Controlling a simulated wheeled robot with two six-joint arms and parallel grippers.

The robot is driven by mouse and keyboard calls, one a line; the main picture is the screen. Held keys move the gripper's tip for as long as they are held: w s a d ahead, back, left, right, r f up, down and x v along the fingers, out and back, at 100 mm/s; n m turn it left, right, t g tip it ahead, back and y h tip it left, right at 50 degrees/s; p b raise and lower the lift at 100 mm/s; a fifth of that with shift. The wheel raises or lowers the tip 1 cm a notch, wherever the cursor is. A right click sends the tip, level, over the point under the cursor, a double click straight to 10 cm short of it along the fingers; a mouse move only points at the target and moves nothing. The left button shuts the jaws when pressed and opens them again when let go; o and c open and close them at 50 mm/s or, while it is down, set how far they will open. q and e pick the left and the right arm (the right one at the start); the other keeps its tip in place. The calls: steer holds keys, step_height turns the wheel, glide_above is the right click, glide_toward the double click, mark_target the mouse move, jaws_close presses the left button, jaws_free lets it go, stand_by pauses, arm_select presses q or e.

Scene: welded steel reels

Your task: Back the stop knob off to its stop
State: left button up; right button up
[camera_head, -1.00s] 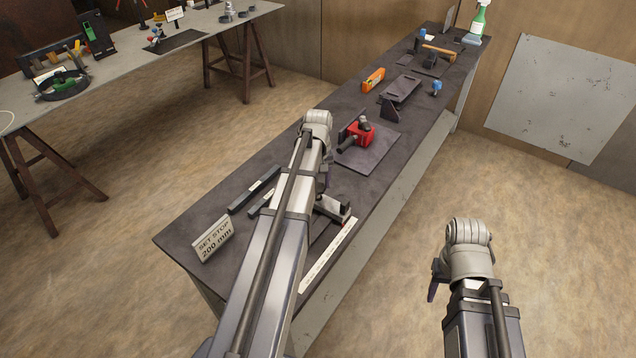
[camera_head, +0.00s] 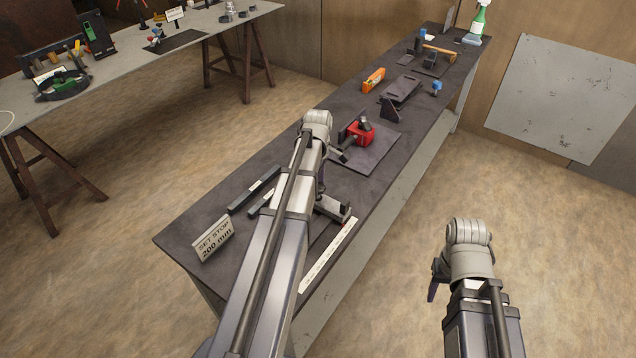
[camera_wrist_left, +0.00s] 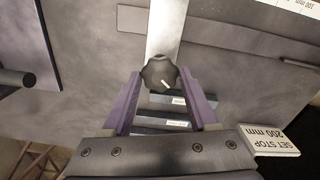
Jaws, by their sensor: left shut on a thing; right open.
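The stop knob (camera_wrist_left: 158,72) is dark and lobed, with a white mark on its face. In the left wrist view it sits between the purple fingertips of my left gripper (camera_wrist_left: 160,80), which is shut on it. A pale flat bar (camera_wrist_left: 166,28) runs away behind the knob. In the head view my left arm hides the knob and most of that gripper; part of the dark stop fixture (camera_head: 334,208) shows just right of the arm. My right gripper (camera_head: 436,281) is open and empty above the floor, off the bench's right side, and partly hidden by its arm.
The "SET STOP 200 mm" sign (camera_head: 212,239) stands at the bench's near left, beside dark bars (camera_head: 253,190). A white rule (camera_head: 328,257) lies along the right edge. A red clamp (camera_head: 361,134) on a plate stands further back. Floor right of the bench is clear.

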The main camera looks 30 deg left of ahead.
arm_select(q)
steer(key=n, duration=0.4)
steer(key=shift+n, duration=1.9)
steer(key=o, duration=1.4)
step_height(320, 180, up, 8)
steer(key=p, duration=0.8)
steer(key=shift+f, duration=0.15)
